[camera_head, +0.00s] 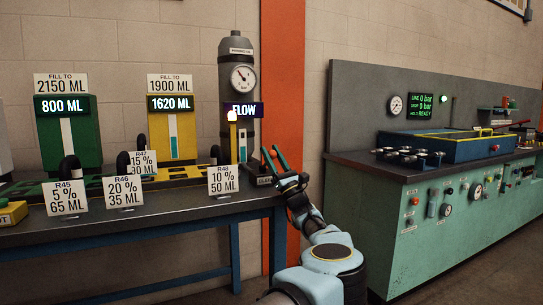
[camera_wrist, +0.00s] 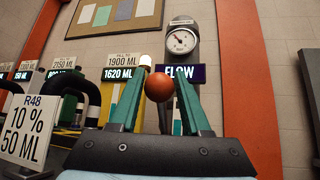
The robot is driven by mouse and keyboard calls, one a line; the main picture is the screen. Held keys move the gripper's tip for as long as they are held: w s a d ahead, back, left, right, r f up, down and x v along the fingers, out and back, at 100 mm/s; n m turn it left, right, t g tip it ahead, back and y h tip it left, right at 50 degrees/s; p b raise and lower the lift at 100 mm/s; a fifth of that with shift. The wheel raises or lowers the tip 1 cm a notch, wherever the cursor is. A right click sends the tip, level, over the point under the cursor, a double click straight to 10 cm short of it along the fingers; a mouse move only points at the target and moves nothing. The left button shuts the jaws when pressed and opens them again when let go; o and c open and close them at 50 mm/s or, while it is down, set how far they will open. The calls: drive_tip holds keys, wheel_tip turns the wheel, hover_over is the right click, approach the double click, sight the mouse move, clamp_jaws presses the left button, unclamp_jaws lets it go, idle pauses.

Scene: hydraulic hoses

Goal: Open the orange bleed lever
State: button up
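The orange bleed lever shows as a round orange knob (camera_wrist: 159,87) in the wrist view, in line with the gap between my fingertips. Its shaft is hidden, and I cannot make the knob out in the head view against the orange pillar. My gripper (camera_head: 272,151) is by the right end of the dark bench, in front of the grey cylinder (camera_head: 238,75) with a gauge and a FLOW display. In the wrist view my gripper's green fingers (camera_wrist: 159,80) are apart on either side of the knob. I cannot tell whether they touch it.
Number cards, including the R48 card (camera_head: 224,181), and black hose loops stand on the bench (camera_head: 150,218) to the left. A yellow 1620 ML station (camera_head: 172,135) is behind them. A green test console (camera_head: 450,220) stands to the right, across a gap.

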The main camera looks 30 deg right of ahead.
drive_tip(key=o, duration=0.3)
drive_tip(key=shift+o, duration=0.2)
drive_tip(key=shift+s+f, duration=0.1)
drive_tip(key=shift+f, duration=0.1)
drive_tip(key=s+d+b, duration=0.2)
drive_tip(key=s, duration=1)
drive_tip(key=shift+s+f, duration=0.2)
drive_tip(key=shift+f, duration=0.1)
drive_tip(key=shift+d, duration=0.1)
